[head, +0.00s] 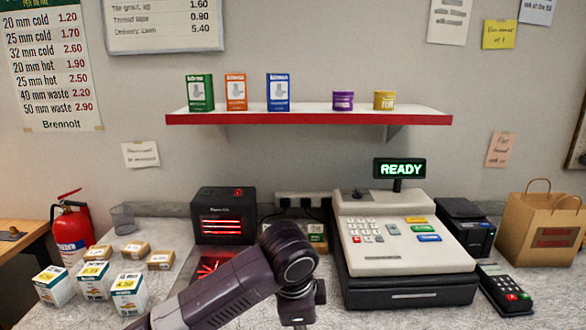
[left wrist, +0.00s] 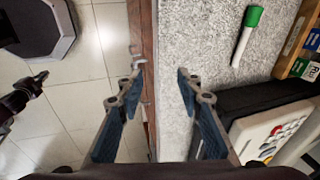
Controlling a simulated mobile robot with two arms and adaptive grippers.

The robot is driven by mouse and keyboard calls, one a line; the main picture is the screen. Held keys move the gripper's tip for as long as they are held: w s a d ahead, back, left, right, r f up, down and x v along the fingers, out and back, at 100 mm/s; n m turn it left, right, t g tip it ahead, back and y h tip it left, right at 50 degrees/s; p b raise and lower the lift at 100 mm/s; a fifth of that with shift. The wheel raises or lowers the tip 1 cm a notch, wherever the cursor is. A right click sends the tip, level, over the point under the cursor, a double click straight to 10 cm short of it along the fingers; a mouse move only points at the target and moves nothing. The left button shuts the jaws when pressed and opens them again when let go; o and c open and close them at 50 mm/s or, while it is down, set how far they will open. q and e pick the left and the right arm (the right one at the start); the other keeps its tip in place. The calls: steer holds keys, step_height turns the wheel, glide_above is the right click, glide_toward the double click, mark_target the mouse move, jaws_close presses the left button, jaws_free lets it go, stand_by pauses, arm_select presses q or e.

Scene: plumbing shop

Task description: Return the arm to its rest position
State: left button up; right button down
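My left arm (head: 235,290) comes in from the lower left of the head view, in front of the counter's goods. Its wrist end bends down near the bottom middle, and the fingers are hidden below the frame there. In the left wrist view my left gripper (left wrist: 160,82) points down with its two fingers spread wide apart and nothing between them. The gap between them lies over the counter's front edge (left wrist: 143,60), with floor on one side and grey countertop on the other. My right gripper does not show clearly in either view.
The cash register (head: 405,245) stands right of my wrist, and a card terminal (head: 505,288) beyond it. Small boxes (head: 95,280) stand on the left. A green-capped marker (left wrist: 246,35) lies on the countertop. Open tiled floor (left wrist: 60,125) lies before the counter.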

arm_select(q)
steer(key=s+a+f+n+h, duration=0.1)
steer(key=s+f+n+h, duration=0.2)
steer(key=s+f+n, duration=0.6)
steer(key=s+a+f+n+y, duration=0.25)
steer(key=s+a+f, duration=0.35)
steer(key=s+a, duration=0.45)
steer(key=s+a+f+n+y, duration=0.2)
steer(key=s+a+f+n, duration=0.25)
steer(key=s+a, duration=0.55)
step_height(320, 180, down, 26)
steer(key=g, duration=0.1)
steer(key=s+a+f, duration=0.2)
steer(key=s+f, duration=0.6)
steer(key=s, duration=0.1)
steer(key=s+a+f+g, duration=0.1)
steer(key=s+a+f, duration=0.1)
steer(key=s+f, duration=0.6)
steer(key=shift+s+f+m, duration=0.3)
steer(key=shift+s+m, duration=0.1)
steer(key=shift+s, duration=0.05)
